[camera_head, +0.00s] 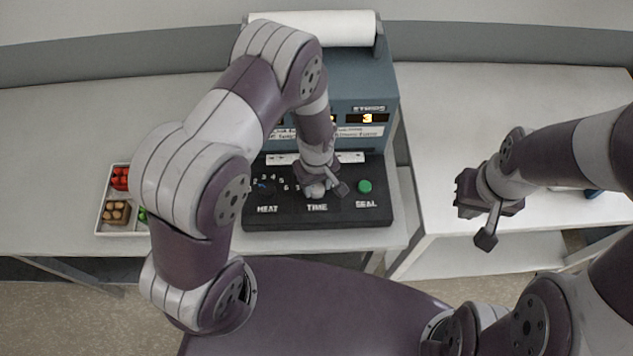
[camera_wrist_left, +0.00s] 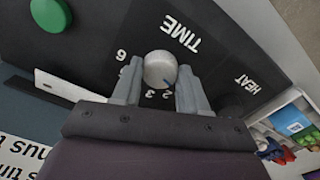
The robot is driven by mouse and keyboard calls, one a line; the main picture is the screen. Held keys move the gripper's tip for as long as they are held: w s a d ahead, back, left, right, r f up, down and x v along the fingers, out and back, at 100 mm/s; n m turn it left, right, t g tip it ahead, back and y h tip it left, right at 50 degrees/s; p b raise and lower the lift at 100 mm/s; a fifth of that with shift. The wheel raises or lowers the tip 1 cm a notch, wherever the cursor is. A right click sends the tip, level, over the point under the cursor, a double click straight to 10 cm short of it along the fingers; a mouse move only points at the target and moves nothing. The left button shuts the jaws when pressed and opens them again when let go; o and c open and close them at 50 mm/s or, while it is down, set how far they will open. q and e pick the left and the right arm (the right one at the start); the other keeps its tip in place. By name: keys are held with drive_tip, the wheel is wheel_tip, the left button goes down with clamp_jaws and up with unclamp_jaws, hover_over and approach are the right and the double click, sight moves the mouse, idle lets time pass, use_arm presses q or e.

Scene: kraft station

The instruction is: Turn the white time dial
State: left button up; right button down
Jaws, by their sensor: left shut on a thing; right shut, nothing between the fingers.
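The white time dial (camera_wrist_left: 160,69) shows in the left wrist view as a round knob on the black panel, next to the word TIME. My left gripper (camera_wrist_left: 160,85) is shut on the dial, one finger on each side of it. In the head view my left gripper (camera_head: 320,188) reaches down onto the black control panel (camera_head: 340,218) above the TIME label and mostly hides the dial. My right gripper (camera_head: 484,215) is shut and empty, held in the air to the right of the machine.
The green SEAL button (camera_head: 364,186) is right of the dial; the blue HEAT dial (camera_head: 264,188) is left. A lit display (camera_head: 367,118) reads 3. A white roll (camera_head: 330,28) tops the machine. A tray (camera_head: 106,233) of small items stands left. The right table is largely clear.

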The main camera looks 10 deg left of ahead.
use_arm(q)
drive_tip(key=shift+m, duration=0.3)
drive_tip(key=m, duration=0.3)
drive_tip(key=shift+w+m, duration=0.1)
drive_tip(key=shift+m, duration=0.2)
drive_tip(key=m+b, duration=0.1)
drive_tip(key=m, duration=0.3)
drive_tip(key=shift+m, duration=0.3)
drive_tip(key=m, duration=0.8)
drive_tip(key=shift+r+m+b, duration=0.1)
drive_tip(key=shift+m+b, duration=0.2)
drive_tip(key=shift+m, duration=0.3)
drive_tip(key=o, duration=1)
drive_tip(key=shift+o, duration=0.2)
